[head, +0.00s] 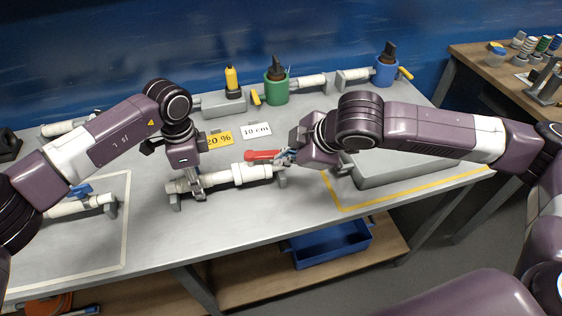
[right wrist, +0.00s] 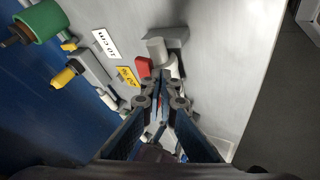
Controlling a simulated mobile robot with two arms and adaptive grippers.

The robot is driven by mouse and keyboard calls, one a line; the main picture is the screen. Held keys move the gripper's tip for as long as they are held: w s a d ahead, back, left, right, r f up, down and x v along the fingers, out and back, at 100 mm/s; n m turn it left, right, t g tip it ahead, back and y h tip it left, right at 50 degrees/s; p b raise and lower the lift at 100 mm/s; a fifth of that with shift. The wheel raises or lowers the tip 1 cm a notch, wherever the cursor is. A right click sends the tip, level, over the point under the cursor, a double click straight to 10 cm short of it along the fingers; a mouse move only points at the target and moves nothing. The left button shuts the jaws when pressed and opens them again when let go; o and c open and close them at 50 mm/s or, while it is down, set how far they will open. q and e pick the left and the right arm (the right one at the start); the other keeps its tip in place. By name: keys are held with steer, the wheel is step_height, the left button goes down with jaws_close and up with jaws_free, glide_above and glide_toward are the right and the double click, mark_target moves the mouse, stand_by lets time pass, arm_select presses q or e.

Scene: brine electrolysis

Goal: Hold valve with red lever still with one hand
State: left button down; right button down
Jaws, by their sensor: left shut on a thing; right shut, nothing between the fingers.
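The valve is a white pipe piece (head: 250,173) lying on grey supports near the middle of the bench. Its red lever (head: 262,155) points right in the head view, and also shows in the right wrist view (right wrist: 143,67). My left gripper (head: 197,191) is shut on the white pipe at the left part of the valve. My right gripper (head: 288,156) is shut and empty at the right end of the red lever; in the right wrist view its fingertips (right wrist: 162,76) are together beside the lever. I cannot tell whether they touch it.
A yellow "20 %" card (head: 219,139) and a white "10 cm" card (head: 256,130) lie behind the valve. A green container (head: 276,92) and a blue one (head: 385,74) stand at the back. A blue-lever valve (head: 80,203) lies left. A grey box (head: 400,169) lies right.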

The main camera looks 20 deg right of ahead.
arm_select(q)
steer(key=shift+s, duration=0.1)
arm_select(e)
steer(key=shift+w+d, duration=0.25)
steer(key=shift+w, duration=0.1)
steer(key=shift+a, duration=0.15)
stand_by(0.3)
arm_select(q)
steer(key=c, duration=1.6)
jaws_free()
arm_select(e)
steer(key=s+d+r, duration=0.2)
steer(key=s+r, duration=0.6)
steer(key=shift+s, duration=0.2)
steer(key=shift+d, duration=0.1)
arm_select(q)
steer(key=shift+r, duration=0.1)
step_height(320, 180, up, 12)
steer(key=shift+f, duration=0.1)
